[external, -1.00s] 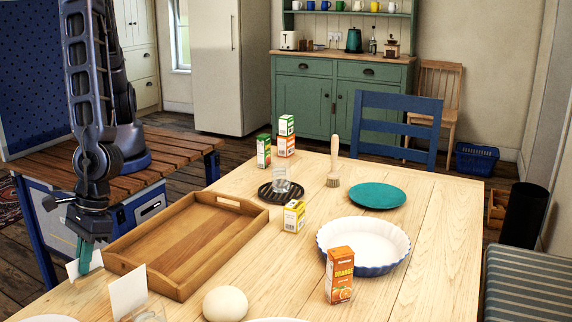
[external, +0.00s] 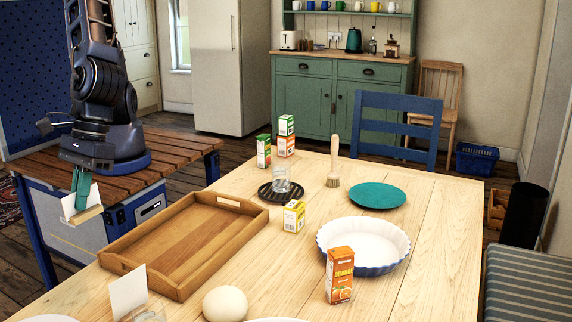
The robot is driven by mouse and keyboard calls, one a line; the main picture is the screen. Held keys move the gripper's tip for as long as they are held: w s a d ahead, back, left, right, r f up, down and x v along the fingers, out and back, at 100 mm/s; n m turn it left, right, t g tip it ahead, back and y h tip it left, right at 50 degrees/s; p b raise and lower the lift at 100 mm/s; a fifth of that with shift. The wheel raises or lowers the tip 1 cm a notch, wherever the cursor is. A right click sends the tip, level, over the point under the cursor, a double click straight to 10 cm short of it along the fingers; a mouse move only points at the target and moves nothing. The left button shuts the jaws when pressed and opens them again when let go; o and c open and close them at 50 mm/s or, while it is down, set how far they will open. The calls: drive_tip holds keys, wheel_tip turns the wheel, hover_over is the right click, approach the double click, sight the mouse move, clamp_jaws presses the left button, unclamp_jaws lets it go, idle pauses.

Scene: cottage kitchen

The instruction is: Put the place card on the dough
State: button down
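My gripper (external: 82,188) is at the left, shut on a place card (external: 69,204), a small white card with a pale wooden foot. The teal fingers cover part of the card. The card is in the air, left of the wooden tray and apart from the dough. The dough (external: 225,303) is a smooth, pale round lump on the table near the front edge of the picture, right of a second white card (external: 128,292) that stands upright.
A wooden tray (external: 126,267) lies between my gripper and the dough. An orange juice carton (external: 339,276) and a white fluted dish (external: 322,245) stand right of the dough. Plates are cut off at the bottom edge. Bare table (external: 270,262) lies behind the dough.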

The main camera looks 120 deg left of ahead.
drive_tip(key=w+a+r+n+t, duration=0.1)
drive_tip(key=w+a+r+n, duration=0.15)
drive_tip(key=w, duration=0.55)
drive_tip(key=w+a+r+n+t+y, duration=0.1)
drive_tip(key=w+a+n, duration=0.3)
drive_tip(key=w, duration=0.4)
drive_tip(key=w+a+r+n+t, duration=0.2)
drive_tip(key=w+a+n, duration=0.1)
drive_tip(key=w, duration=0.5)
hover_over(224, 291)
wheel_tip(224, 291, down, 20)
drive_tip(key=shift+r, duration=0.15)
drive_tip(key=c, duration=2)
unclamp_jaws()
drive_tip(key=o, duration=0.3)
